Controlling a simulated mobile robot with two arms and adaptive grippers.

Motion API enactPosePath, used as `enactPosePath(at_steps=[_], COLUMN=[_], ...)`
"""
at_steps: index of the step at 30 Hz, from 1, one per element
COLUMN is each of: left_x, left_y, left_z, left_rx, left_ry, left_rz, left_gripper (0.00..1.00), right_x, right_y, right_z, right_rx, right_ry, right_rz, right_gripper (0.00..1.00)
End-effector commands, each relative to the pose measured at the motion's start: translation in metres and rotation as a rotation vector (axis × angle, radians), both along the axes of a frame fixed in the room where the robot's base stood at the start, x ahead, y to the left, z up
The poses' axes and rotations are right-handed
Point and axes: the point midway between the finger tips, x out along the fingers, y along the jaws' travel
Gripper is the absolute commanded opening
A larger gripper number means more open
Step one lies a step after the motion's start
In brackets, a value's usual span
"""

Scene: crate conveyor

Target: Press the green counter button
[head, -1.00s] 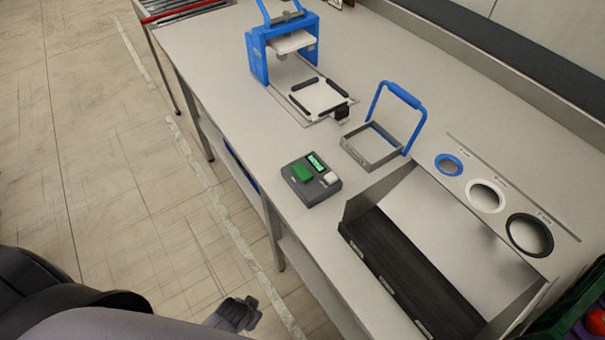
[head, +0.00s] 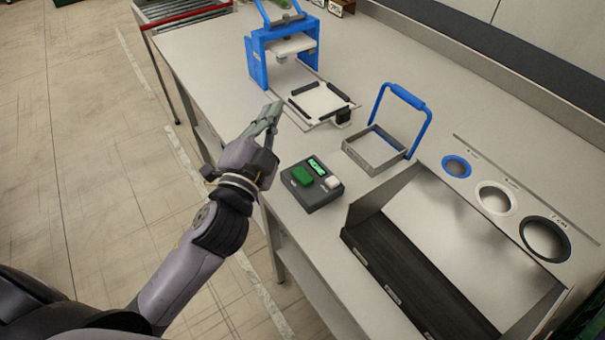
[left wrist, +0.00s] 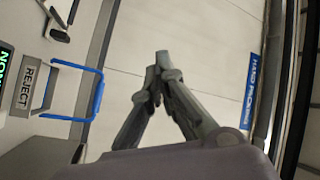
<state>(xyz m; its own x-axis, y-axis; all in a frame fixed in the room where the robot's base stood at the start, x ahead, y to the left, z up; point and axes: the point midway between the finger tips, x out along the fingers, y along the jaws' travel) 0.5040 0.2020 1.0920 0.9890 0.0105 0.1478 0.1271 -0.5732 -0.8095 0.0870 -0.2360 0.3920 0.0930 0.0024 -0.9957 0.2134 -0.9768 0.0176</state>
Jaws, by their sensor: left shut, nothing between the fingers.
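The counter (head: 313,186) is a dark grey box on the table, with a large green button (head: 301,176), a smaller white button (head: 332,182) and a lit green display (head: 317,164). My left gripper (head: 273,108) is at the table's near edge, up and left of the counter in the head view, apart from the button. Its fingers are shut and empty, and their tips meet in the left wrist view (left wrist: 157,60). The button does not show in the left wrist view. My right gripper is in neither view.
A blue press frame (head: 258,62) with a white plate (head: 320,101) stands beyond the gripper. A metal frame with a blue handle (head: 402,97) sits right of the counter. A dark-floored chute (head: 400,270) and three ringed holes (head: 494,198) lie at the right.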

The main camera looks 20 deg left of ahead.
Motion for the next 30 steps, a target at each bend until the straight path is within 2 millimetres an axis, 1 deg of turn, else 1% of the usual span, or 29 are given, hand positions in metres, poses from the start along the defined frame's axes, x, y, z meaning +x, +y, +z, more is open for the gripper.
enactPosePath(at_steps=[1, 2, 3, 5, 6, 7, 8, 9, 10, 11, 12, 14, 15, 17, 18, 20, 21, 24, 27, 28, 29, 30], left_x=[0.002, 0.0, -0.004, -0.015, -0.025, -0.034, -0.043, -0.056, -0.065, -0.072, -0.079, -0.082, -0.079, -0.067, -0.057, -0.039, -0.028, -0.008, 0.003, 0.005, 0.007, 0.008], left_y=[-0.016, -0.027, -0.043, -0.071, -0.092, -0.109, -0.127, -0.15, -0.165, -0.178, -0.192, -0.203, -0.203, -0.192, -0.179, -0.154, -0.137, -0.1, -0.074, -0.069, -0.065, -0.061], left_z=[0.034, 0.052, 0.074, 0.104, 0.12, 0.128, 0.134, 0.134, 0.13, 0.123, 0.109, 0.081, 0.06, 0.029, 0.011, -0.009, -0.018, -0.028, -0.03, -0.031, -0.031, -0.031], left_rx=[0.102, 0.166, 0.258, 0.413, 0.531, 0.63, 0.739, 0.892, 1.009, 1.131, 1.296, 1.555, 1.734, 1.999, 2.171, 2.393, 2.513, 2.73, 2.854, 2.877, -2.89, -2.882], left_ry=[-0.125, -0.199, -0.298, -0.451, -0.557, -0.637, -0.718, -0.819, -0.886, -0.948, -1.019, -1.095, -1.125, -1.132, -1.113, -1.052, -1.002, -0.874, -0.771, -0.749, 0.731, 0.706], left_rz=[-0.051, -0.083, -0.126, -0.196, -0.248, -0.288, -0.331, -0.388, -0.432, -0.475, -0.532, -0.615, -0.668, -0.746, -0.792, -0.852, -0.884, -0.942, -0.974, -0.982, 0.984, 0.981], left_gripper=[0.0, 0.0, 0.0, 0.0, 0.0, 0.0, 0.0, 0.0, 0.0, 0.0, 0.0, 0.0, 0.0, 0.0, 0.0, 0.0, 0.0, 0.0, 0.0, 0.0, 0.0, 0.0], right_x=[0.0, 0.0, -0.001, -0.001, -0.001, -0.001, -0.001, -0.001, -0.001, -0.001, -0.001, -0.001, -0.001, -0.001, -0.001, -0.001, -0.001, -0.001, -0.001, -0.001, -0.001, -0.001], right_y=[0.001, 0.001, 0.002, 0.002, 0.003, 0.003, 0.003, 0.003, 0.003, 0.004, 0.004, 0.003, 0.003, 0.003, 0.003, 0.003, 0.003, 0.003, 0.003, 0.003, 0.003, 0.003], right_z=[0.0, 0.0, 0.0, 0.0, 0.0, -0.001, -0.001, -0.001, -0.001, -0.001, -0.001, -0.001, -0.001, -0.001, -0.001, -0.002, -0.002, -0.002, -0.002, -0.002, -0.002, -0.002], right_rx=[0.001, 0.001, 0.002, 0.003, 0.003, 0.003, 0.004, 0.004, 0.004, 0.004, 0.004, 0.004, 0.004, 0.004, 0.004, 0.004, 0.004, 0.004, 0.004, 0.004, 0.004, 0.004], right_ry=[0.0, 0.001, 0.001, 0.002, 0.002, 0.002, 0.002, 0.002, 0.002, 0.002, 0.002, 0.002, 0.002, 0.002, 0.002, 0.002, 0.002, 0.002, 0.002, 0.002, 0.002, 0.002], right_rz=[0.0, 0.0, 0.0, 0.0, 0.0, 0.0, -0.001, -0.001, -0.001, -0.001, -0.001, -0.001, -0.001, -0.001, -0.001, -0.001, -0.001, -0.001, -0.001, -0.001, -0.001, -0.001], right_gripper=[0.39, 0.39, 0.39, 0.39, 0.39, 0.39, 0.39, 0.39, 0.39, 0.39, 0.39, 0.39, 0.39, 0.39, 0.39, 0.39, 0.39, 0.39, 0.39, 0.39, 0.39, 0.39])
